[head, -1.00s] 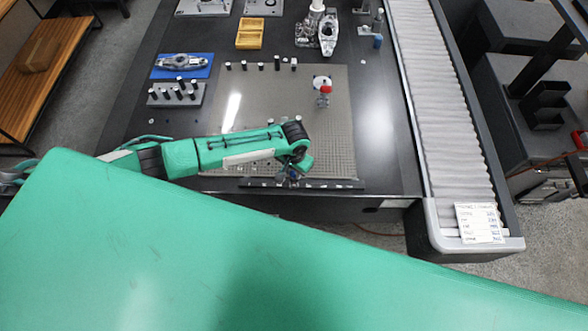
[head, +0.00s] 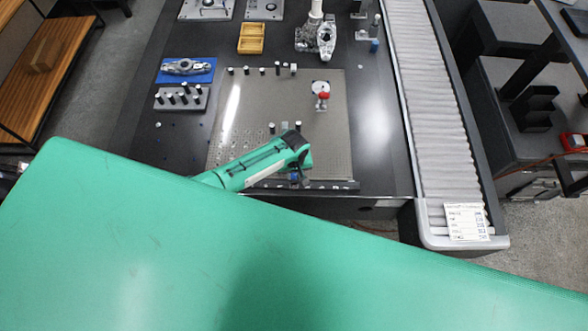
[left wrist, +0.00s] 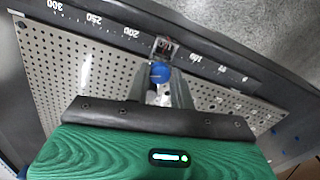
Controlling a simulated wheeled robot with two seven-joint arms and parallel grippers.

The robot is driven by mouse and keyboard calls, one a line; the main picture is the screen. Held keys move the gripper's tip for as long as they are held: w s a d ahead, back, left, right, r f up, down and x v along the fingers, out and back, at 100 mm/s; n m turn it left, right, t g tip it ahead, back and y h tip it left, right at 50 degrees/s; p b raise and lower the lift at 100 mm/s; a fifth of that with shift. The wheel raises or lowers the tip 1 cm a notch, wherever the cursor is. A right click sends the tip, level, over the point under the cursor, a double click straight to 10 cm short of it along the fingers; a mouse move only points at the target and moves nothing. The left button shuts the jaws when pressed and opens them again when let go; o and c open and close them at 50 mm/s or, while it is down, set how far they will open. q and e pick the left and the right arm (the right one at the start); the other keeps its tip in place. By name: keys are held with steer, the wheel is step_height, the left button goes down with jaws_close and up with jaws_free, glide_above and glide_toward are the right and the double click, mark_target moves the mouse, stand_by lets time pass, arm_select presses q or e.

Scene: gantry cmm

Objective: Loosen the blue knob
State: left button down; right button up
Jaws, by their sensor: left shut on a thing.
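The blue knob (left wrist: 160,72) sits by a dark block with a small display (left wrist: 166,48) on the ruled edge of the perforated plate, in the left wrist view. My left gripper (left wrist: 160,88) reaches it and is shut on it, with the fingers at its sides. In the head view the knob is only a small blue spot (head: 294,177) below the end of my left arm, at the front edge of the plate. My left gripper is mostly hidden there by the arm's end. My right gripper is not in view.
The perforated plate (head: 290,105) holds a red-topped part (head: 322,97) and several dark pins. Behind are a yellow tray (head: 251,38), a blue mat (head: 203,77) and a fixture with a blue part (head: 374,46). A roller conveyor (head: 430,110) runs along the right.

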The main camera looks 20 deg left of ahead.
arm_select(q)
steer(key=n+p, duration=0.1)
steer(key=n, duration=0.2)
steer(key=shift+w+d+r, duration=0.1)
steer(key=shift+r, duration=0.05)
steer(key=n, duration=0.3)
steer(key=shift+n, duration=0.3)
steer(key=shift+w+n, duration=0.1)
steer(key=shift+n, duration=1.9)
steer(key=c, duration=1.2)
jaws_free()
steer(key=shift+r, duration=0.1)
